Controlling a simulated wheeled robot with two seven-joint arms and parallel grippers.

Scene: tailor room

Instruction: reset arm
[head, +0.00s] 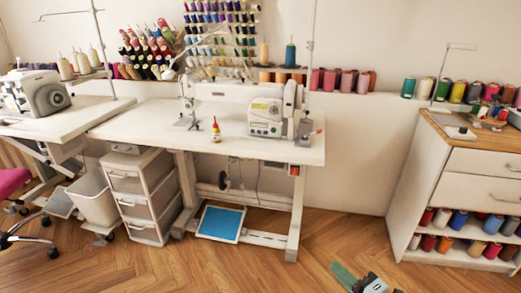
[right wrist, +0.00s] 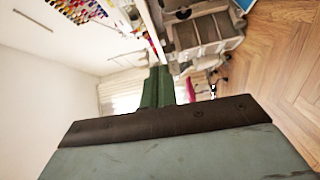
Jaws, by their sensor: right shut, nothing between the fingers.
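My right gripper (head: 341,271) shows at the bottom edge of the head view, with green fingers and a dark wrist part. It is low in the picture, in front of the wooden floor and apart from the furniture. In the right wrist view its green fingers (right wrist: 158,86) are together, with nothing between them. My left gripper is in neither view.
A white sewing table (head: 130,128) carries a sewing machine (head: 268,116) and a small red-tipped bottle (head: 216,131). A drawer unit (head: 141,205) stands below at left. A white cabinet (head: 430,190) with thread spools stands at right. The wooden floor (head: 210,265) in front is clear.

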